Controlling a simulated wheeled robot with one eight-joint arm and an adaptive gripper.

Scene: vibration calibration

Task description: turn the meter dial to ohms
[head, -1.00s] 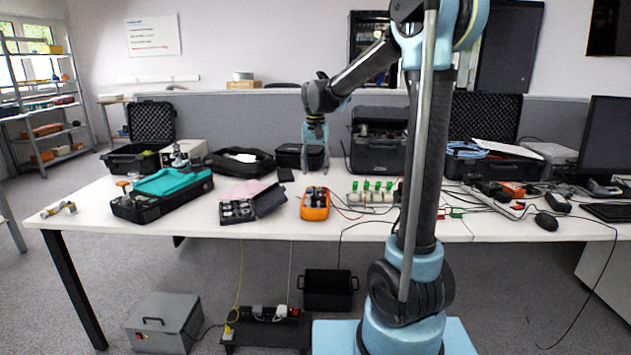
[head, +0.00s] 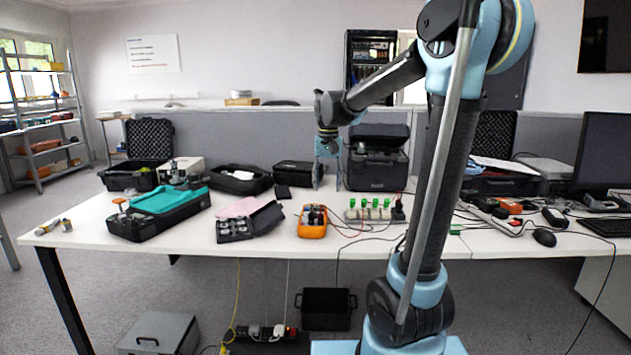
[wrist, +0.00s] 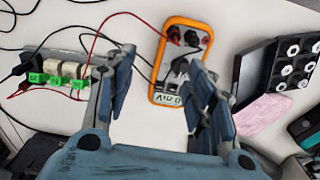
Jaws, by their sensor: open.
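The meter (head: 312,222) is an orange-framed handheld unit lying on the white table, near the middle of the front edge. In the wrist view the meter (wrist: 181,60) lies beyond my fingers, with a dark dial (wrist: 179,68) at its middle, a small display at its near end and red and black leads at its far end. The dial's setting is too small to read. My gripper (head: 327,178) is open and empty, above the table behind the meter in the head view. In the wrist view my gripper (wrist: 160,85) has its fingers spread, the right one close to the meter's display end.
A row of green-topped terminals (head: 372,212) with cables lies right of the meter. A large black case (head: 376,172) stands behind. Red and black leads cross the table.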

